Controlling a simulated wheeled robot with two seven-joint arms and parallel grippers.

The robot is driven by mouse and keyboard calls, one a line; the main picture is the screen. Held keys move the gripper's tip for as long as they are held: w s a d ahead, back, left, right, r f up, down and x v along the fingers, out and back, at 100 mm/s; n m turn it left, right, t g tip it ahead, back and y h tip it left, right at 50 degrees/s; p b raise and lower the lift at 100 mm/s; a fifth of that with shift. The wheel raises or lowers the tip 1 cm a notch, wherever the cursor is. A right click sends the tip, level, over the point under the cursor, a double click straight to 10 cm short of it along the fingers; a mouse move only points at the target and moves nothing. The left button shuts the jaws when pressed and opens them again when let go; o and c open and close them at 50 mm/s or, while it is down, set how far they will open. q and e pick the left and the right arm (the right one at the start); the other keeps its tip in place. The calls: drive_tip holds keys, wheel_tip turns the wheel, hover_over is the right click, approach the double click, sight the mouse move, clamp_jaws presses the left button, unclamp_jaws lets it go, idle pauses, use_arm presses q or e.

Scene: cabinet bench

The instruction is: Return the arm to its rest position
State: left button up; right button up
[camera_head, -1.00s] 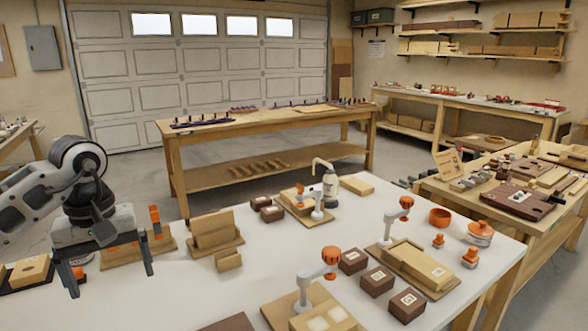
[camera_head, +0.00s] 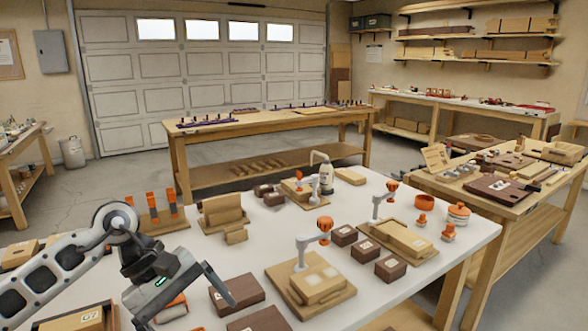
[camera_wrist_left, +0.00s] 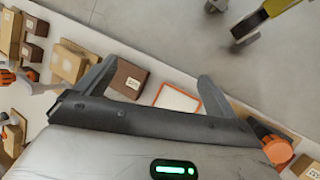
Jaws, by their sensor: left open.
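My left arm comes in from the lower left in the head view. Its gripper (camera_head: 185,305) is above the near left part of the white bench (camera_head: 345,200), beside a dark brown box (camera_head: 237,292). The jaws are spread with nothing between them. In the left wrist view the two fingers (camera_wrist_left: 157,78) stand apart, with a brown box (camera_wrist_left: 128,77) and an orange-rimmed tray (camera_wrist_left: 178,101) visible beyond them. The gripper hides part of the orange-and-white items below it. My right arm is not in view.
A wooden stand with orange uprights (camera_head: 156,212) and a wooden holder (camera_head: 220,212) stand behind the gripper. A white clamp with an orange knob (camera_head: 312,235) rises to its right. A box marked 07 (camera_head: 90,320) sits low at left. Bare bench top shows between the fixtures.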

use_arm(q)
drive_tip(key=s+d+r+n+t+h+b, duration=0.1)
drive_tip(key=s+d+n+h, duration=0.2)
drive_tip(key=d+n+h, duration=0.4)
drive_tip(key=s+d+r+n+t+h+b, duration=0.1)
drive_tip(key=s+d+n+t+h, duration=0.15)
drive_tip(key=d+n+h, duration=0.45)
drive_tip(key=a+f+n+t+y+b, duration=0.1)
drive_tip(key=a+f+n+t+y, duration=0.3)
drive_tip(key=n, duration=0.8)
drive_tip(key=w+a+f+n+t+y, duration=0.15)
drive_tip(key=f+n+t+y, duration=0.35)
drive_tip(key=n, duration=0.7)
drive_tip(key=a+f+n+t+y+b, duration=0.1)
drive_tip(key=a+f+n+t+y, duration=0.4)
drive_tip(key=n, duration=0.7)
drive_tip(key=s+a+f+n+g+y, duration=0.2)
drive_tip(key=s+f+n+g, duration=0.3)
drive_tip(key=s+f+n, duration=0.6)
drive_tip(key=shift+f+n+g+y, duration=0.35)
drive_tip(key=shift+f+n+y, duration=0.15)
drive_tip(key=shift+f, duration=0.1)
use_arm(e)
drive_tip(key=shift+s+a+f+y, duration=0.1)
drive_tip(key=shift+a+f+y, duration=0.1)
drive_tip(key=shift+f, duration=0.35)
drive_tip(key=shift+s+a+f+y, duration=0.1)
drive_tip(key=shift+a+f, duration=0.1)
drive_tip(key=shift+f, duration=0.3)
